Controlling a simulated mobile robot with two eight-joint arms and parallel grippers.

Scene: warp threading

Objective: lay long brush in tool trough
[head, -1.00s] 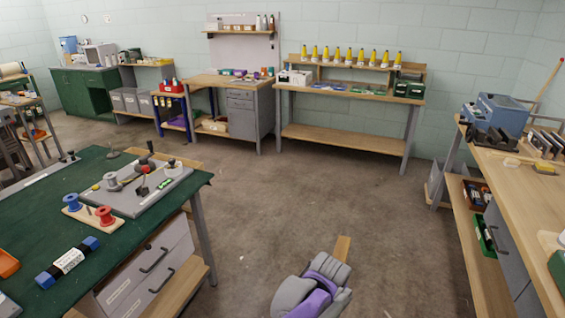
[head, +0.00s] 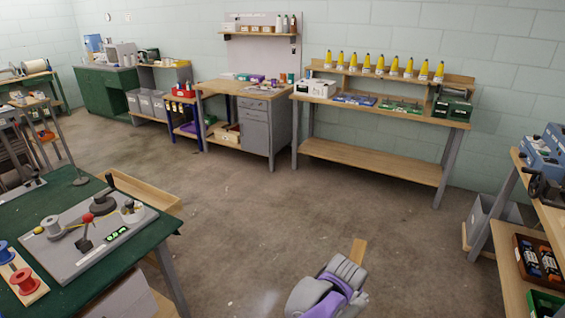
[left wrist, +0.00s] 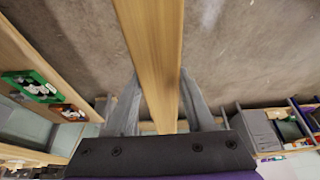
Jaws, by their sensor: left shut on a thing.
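My left gripper (head: 346,272) is at the bottom of the head view, over open floor. It is shut on a long pale wooden bar, which appears to be the long brush (head: 358,250). In the left wrist view the bar (left wrist: 152,40) runs between the fingers of my left gripper (left wrist: 158,88) and out past the top edge. No bristles show. A shallow wooden trough (head: 150,192) lies along the far right edge of the green table, apart from the gripper; it may be the tool trough. My right gripper is not in view.
The green table (head: 140,244) at left carries a grey winding board (head: 75,250) and spools. A workbench (head: 405,116) with yellow cones stands at the back. Wooden shelving (head: 518,268) is at right. The floor (head: 260,215) between is clear.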

